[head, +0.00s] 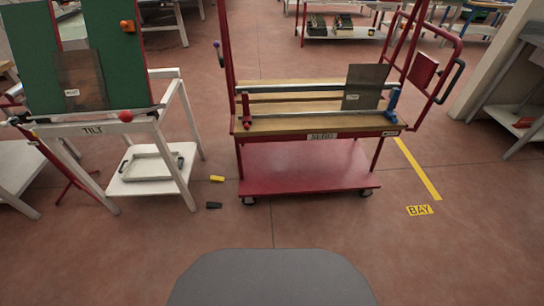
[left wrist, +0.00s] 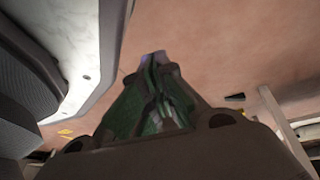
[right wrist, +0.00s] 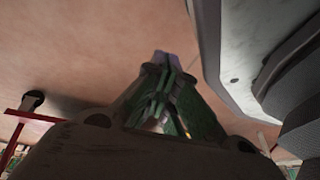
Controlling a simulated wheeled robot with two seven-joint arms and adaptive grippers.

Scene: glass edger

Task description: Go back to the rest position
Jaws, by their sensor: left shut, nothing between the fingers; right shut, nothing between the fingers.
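My left gripper (left wrist: 153,58) shows in the left wrist view with its fingertips together and nothing between them. It hangs over the reddish floor, beside a pale part of my own body. My right gripper (right wrist: 167,58) shows in the right wrist view, also shut and empty, over the floor beside my body. Neither gripper touches anything in these views. Neither gripper nor arm shows in the head view.
A red cart (head: 308,165) with a wooden top stands ahead, holding a dark glass pane (head: 364,88). A white tilt table (head: 150,178) with green panels is at left. A yellow block (head: 217,179) and a dark block (head: 214,205) lie on the floor between. Nearer floor is clear.

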